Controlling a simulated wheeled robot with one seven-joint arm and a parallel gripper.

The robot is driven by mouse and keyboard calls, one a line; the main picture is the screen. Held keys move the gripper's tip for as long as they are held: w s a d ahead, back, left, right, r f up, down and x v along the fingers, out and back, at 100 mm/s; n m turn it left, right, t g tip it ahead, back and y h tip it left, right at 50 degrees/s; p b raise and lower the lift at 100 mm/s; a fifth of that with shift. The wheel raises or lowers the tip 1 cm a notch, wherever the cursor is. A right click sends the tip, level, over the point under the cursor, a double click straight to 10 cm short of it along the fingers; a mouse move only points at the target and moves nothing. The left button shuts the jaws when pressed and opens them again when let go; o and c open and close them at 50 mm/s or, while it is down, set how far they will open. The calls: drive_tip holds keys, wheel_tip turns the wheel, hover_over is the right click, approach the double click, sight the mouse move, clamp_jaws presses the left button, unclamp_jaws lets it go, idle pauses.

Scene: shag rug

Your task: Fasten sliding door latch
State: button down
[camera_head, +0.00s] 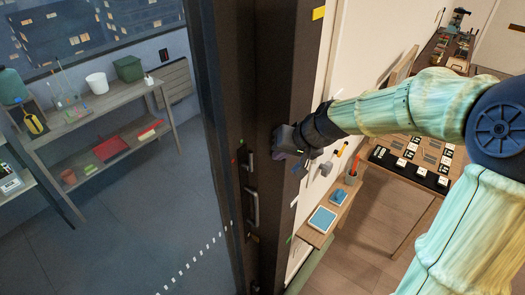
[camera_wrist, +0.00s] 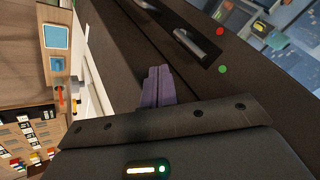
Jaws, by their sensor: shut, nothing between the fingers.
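The dark sliding door and its frame (camera_head: 285,60) stand upright in the middle of the head view. A small metal latch lever (camera_head: 250,161) sits on the dark door edge, with a red dot and a green dot close by. In the wrist view the lever (camera_wrist: 190,43) lies beyond the fingertips, slightly right, with the red and green dots to its right. A longer metal handle (camera_head: 253,206) is below the lever. My gripper (camera_head: 280,146) is shut and empty, up and right of the lever; its purple fingers (camera_wrist: 157,72) appear apart from it.
Left of the door is a shelf (camera_head: 98,112) with pots and boxes. To the right, a narrow ledge (camera_head: 322,220) holds a blue tray and a cup of tools close to the wall. A workbench (camera_head: 420,190) stands farther right, beneath my arm.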

drive_tip(key=shift+w+a+f+p, duration=0.15)
drive_tip(key=shift+a+f+p, duration=0.2)
drive_tip(key=shift+a, duration=0.45)
drive_tip(key=shift+w+a+f+p, duration=0.15)
drive_tip(key=shift+a+p, duration=0.3)
drive_tip(key=shift+a, duration=0.35)
drive_tip(key=shift+w+a+f+p, duration=0.2)
drive_tip(key=shift+a+p, duration=0.2)
drive_tip(key=shift+a, duration=0.4)
drive_tip(key=shift+f+b, duration=0.1)
drive_tip(key=shift+b, duration=0.25)
drive_tip(key=shift+a, duration=0.1)
